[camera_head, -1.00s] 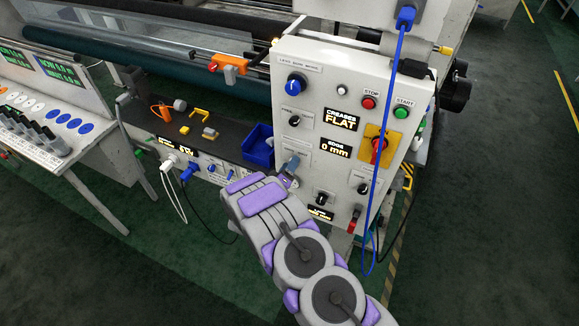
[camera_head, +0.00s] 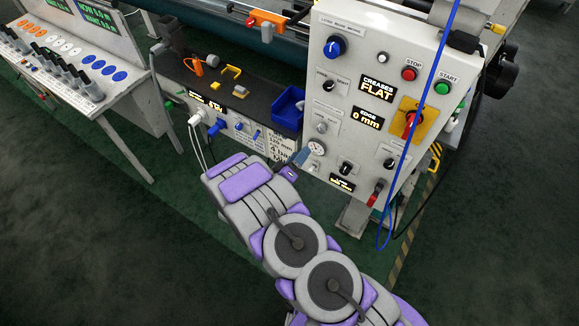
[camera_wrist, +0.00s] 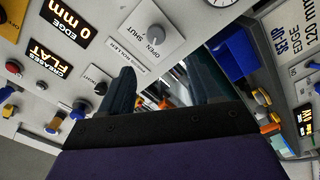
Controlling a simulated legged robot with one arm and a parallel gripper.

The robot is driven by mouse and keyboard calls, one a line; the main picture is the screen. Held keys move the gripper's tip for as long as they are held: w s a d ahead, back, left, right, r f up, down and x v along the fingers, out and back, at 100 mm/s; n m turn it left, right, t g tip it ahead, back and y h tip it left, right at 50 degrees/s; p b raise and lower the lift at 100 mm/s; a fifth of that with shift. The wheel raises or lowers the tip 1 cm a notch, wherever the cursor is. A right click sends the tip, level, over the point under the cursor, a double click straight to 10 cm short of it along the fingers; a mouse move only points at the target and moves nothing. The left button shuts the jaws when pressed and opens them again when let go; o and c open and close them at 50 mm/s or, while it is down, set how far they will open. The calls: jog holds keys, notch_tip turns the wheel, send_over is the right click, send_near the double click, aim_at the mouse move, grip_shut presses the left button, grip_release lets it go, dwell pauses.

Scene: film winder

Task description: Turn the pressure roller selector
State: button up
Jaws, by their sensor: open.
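The pressure roller selector is a grey knob (camera_wrist: 157,38) on a light plate marked OPEN and SHUT in the wrist view, where the panel looks upside down. In the head view it is the small grey knob (camera_head: 321,127) left of the EDGE display. I cannot tell exactly where its pointer aims. My gripper (camera_wrist: 165,88) is open and empty, its two dark fingers spread on either side below the knob in the wrist view. They are apart from it. In the head view my gripper (camera_head: 292,170) is near the panel's lower left edge, its fingers mostly hidden.
A pressure gauge (camera_head: 317,149) sits just below the selector. The EDGE display (camera_head: 368,120) and a dark knob (camera_head: 328,86) are close by. A blue bin (camera_head: 289,106) stands left of the panel. A blue cable (camera_head: 420,130) hangs across its right side.

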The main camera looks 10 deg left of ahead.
jog(key=shift+v, duration=2.5)
jog(key=shift+w, duration=0.1)
